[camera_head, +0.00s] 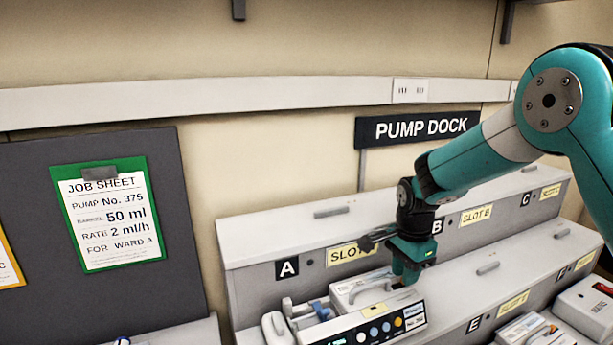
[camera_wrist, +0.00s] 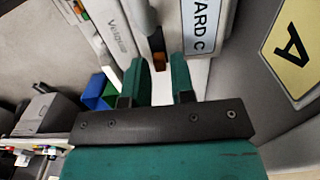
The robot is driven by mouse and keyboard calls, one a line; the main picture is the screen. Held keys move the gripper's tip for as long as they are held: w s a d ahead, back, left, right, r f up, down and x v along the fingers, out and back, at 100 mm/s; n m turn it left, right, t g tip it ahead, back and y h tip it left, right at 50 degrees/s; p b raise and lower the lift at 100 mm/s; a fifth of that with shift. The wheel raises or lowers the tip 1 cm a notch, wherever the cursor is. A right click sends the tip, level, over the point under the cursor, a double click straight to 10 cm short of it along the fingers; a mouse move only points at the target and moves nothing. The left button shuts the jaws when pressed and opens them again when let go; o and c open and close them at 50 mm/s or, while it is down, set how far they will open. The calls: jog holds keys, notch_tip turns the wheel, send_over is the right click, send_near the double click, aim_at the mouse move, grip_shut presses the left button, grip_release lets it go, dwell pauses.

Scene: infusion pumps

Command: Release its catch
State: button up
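A white pump (camera_head: 375,318) sits in slot A of the dock, with a grey carry handle, a dark display and several coloured buttons. In the wrist view its pale casing (camera_wrist: 118,35) and a WARD C label (camera_wrist: 207,22) show close by. My gripper (camera_head: 408,280) points down over the pump's back right side. In the wrist view my gripper (camera_wrist: 159,75) has its two green fingers apart, with nothing visibly held. A small orange-brown piece (camera_wrist: 159,62) lies between the fingertips; I cannot tell for sure that it is the catch, or whether the fingers touch it.
The grey dock (camera_head: 240,250) has slots marked A, B, C, E and F. Other pumps (camera_head: 590,308) stand at the lower right. A syringe mechanism (camera_head: 305,310) is on the pump's left. The job sheet (camera_head: 108,215) reads pump No. 375, 50 ml, 2 ml/h, Ward A.

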jog(key=shift+o, duration=0.8)
notch_tip(320, 180, up, 7)
jog(key=p, duration=0.5)
jog(key=shift+s, duration=0.1)
jog(key=s+a+r+n+y+b, duration=0.1)
jog(key=s+a+r+n+b, duration=0.1)
jog(key=s+n, duration=0.5)
jog(key=s+a+r+n+y+b, duration=0.1)
jog(key=s+n, duration=0.5)
jog(key=s, duration=0.8)
jog(key=s+a+r+n+y+b, duration=0.2)
jog(key=s+a+r+n+b, duration=0.1)
jog(key=s+n, duration=0.4)
jog(key=s, duration=0.3)
jog(key=shift+s+n+b, duration=0.3)
jog(key=shift+b, duration=0.1)
